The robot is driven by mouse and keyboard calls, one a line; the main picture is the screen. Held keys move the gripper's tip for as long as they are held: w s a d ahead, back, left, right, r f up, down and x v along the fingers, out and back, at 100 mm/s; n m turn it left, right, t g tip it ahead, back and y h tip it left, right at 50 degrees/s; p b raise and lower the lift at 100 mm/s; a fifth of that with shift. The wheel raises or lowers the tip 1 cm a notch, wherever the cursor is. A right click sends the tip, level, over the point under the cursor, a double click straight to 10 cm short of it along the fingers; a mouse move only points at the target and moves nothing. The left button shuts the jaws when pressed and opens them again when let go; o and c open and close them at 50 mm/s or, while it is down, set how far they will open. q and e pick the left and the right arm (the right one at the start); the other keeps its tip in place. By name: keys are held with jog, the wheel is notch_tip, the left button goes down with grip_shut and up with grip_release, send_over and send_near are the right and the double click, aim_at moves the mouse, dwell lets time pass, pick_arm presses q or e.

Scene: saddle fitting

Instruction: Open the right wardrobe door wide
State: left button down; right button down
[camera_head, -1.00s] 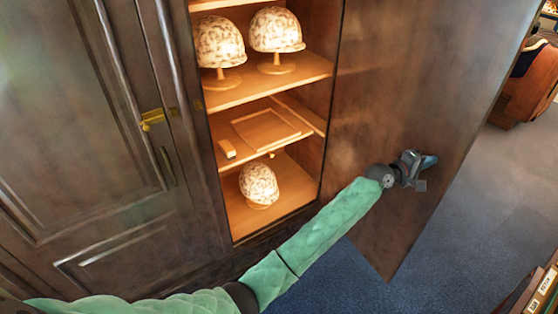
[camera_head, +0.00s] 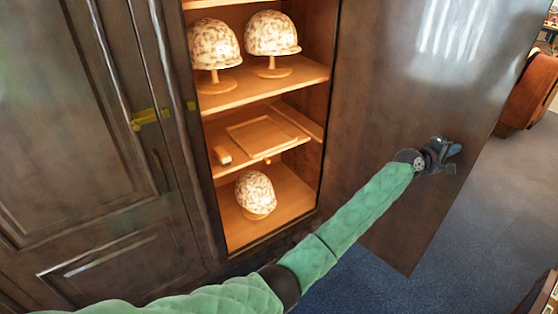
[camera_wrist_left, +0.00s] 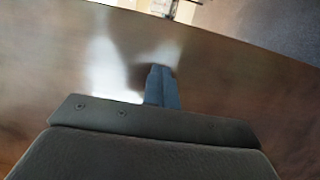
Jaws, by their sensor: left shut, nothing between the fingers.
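The right wardrobe door (camera_head: 400,110) stands swung open to the right, its inner face toward me. My left arm reaches across the open front, and my left gripper (camera_head: 452,158) is at the inner face near the door's free edge. It is shut with nothing between the fingers. In the left wrist view the shut fingers (camera_wrist_left: 162,88) lie in front of the brown door panel (camera_wrist_left: 225,85), seemingly against or very close to it. The left wardrobe door (camera_head: 60,140) is closed, with a brass latch (camera_head: 150,117) on its edge. My right gripper is out of view.
Inside the wardrobe, patterned helmets (camera_head: 215,45) on stands and a wooden tray (camera_head: 262,135) rest on lit shelves. Blue-grey carpet (camera_head: 480,240) lies clear right of the door. A brown leather chair-like piece (camera_head: 528,95) stands beyond it.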

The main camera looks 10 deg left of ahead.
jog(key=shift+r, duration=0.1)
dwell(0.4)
